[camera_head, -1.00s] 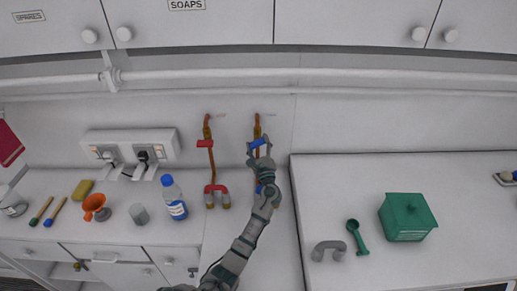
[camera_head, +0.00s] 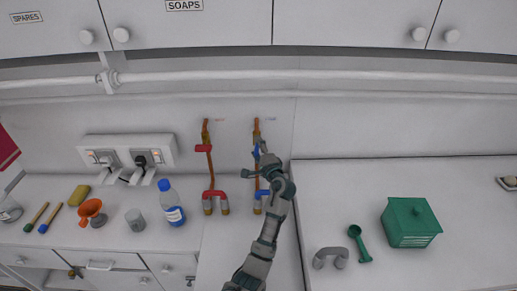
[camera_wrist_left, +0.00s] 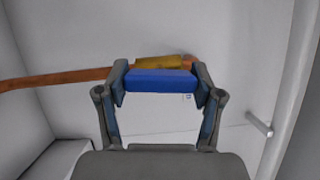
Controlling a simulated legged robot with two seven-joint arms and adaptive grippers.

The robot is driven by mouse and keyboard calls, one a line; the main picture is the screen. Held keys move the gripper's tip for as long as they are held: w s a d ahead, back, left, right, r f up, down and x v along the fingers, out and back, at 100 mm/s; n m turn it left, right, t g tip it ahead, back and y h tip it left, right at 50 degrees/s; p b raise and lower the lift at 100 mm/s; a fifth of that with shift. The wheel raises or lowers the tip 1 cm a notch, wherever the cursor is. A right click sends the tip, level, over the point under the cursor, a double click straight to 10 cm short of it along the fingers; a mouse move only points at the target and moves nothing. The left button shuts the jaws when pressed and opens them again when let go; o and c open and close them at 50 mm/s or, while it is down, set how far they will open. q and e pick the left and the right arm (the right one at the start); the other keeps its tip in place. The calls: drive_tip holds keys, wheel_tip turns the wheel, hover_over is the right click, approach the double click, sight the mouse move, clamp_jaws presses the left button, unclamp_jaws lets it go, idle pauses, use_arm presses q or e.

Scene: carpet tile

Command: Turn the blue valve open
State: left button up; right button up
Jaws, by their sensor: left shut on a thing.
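The blue valve handle (camera_head: 256,151) is on the right-hand copper pipe (camera_head: 257,176) on the back wall. It lies about along the pipe, partly hidden by my gripper. In the left wrist view the blue handle (camera_wrist_left: 160,81) spans between my fingertips, in front of the brass valve body (camera_wrist_left: 160,62). My left gripper (camera_head: 260,157) is shut on the handle's two ends; its fingers also show in the wrist view (camera_wrist_left: 160,88). My right gripper is not in view.
A second pipe with a red valve handle (camera_head: 203,148) stands to the left. A green box (camera_head: 410,222), green scoop (camera_head: 359,243) and grey pipe bend (camera_head: 330,257) lie right.

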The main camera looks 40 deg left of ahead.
use_arm(q)
drive_tip(key=shift+s+a+f+n+g, duration=0.15)
drive_tip(key=shift+f+n+g, duration=0.2)
drive_tip(key=shift+n, duration=0.25)
drive_tip(key=shift+f+h, duration=0.1)
drive_tip(key=shift+h, duration=0.2)
drive_tip(key=o, duration=1)
drive_tip(key=shift+c, duration=0.2)
drive_tip(key=shift+o, duration=0.9)
drive_tip(key=shift+s, duration=0.1)
drive_tip(key=shift+s+r, duration=0.1)
drive_tip(key=shift+r, duration=0.1)
drive_tip(key=v, duration=1.2)
